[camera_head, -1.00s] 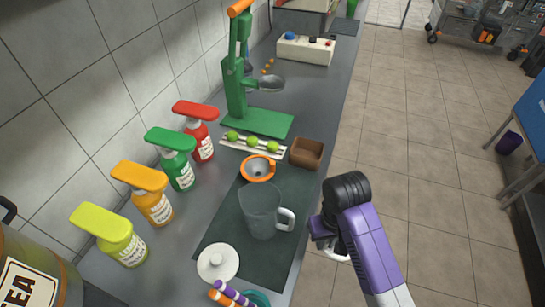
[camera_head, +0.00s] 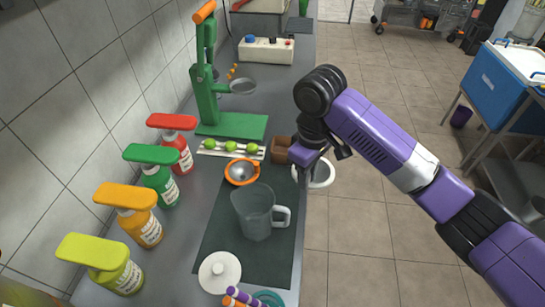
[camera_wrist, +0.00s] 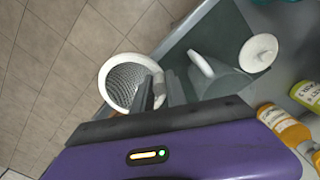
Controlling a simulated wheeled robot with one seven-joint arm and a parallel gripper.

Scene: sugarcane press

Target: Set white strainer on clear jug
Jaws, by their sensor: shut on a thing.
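The white strainer (camera_head: 331,173) is a white ring with a grey mesh bowl. My gripper (camera_head: 304,178) is shut on its rim and holds it off the right edge of the counter, above the floor in the picture. The wrist view shows the strainer (camera_wrist: 124,82) at the left of the fingers (camera_wrist: 160,91), its mesh empty. The clear jug (camera_head: 256,214) stands upright on the dark mat, left of and nearer than the strainer, handle to the right. The jug (camera_wrist: 212,80) also shows in the wrist view, apart from the strainer and partly hidden.
Near the jug are a white lid (camera_head: 220,273), an orange-rimmed funnel (camera_head: 242,171) and a brown box (camera_head: 281,150). Several pump bottles (camera_head: 141,217) line the wall side. The green press (camera_head: 232,125) stands farther back.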

